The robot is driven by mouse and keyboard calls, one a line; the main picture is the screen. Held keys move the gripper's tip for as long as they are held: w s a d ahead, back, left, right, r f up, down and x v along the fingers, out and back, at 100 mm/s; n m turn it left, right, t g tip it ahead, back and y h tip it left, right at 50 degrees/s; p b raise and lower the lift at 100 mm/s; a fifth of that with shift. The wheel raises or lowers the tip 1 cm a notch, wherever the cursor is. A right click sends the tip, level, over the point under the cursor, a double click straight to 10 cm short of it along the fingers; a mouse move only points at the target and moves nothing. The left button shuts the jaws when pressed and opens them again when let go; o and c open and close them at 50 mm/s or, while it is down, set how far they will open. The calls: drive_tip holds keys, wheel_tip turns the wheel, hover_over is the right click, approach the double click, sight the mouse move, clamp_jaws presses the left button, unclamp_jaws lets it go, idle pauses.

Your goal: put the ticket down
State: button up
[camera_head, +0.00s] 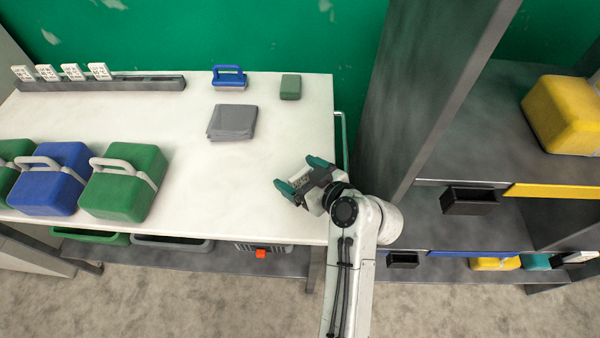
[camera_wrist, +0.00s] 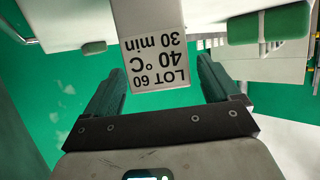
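The ticket (camera_wrist: 157,61) is a pale card printed "LOT 60, 40 °C, 30 min", upside down in the wrist view. It sits between the two teal fingers of my gripper (camera_wrist: 162,66), held clear of any surface. In the head view my gripper (camera_head: 303,177) is over the right part of the white table (camera_head: 200,180), near its right edge, with a small pale piece of the ticket (camera_head: 298,179) between the fingers. A dark rack (camera_head: 130,84) at the table's back left holds several similar white cards (camera_head: 72,72).
A grey folded cloth (camera_head: 232,122), a blue handled item (camera_head: 229,77) and a green block (camera_head: 291,87) lie at the table's back. Large handled cases, one green (camera_head: 125,185) and one blue (camera_head: 50,180), stand front left. Shelving with a dark upright (camera_head: 415,100) is right. The table's middle is clear.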

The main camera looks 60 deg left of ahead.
drive_tip(key=shift+r, duration=0.15)
drive_tip(key=shift+w+d, duration=0.1)
drive_tip(key=shift+d, duration=0.15)
drive_tip(key=b+v, duration=0.2)
drive_tip(key=v, duration=0.9)
drive_tip(key=shift+d+r, duration=0.2)
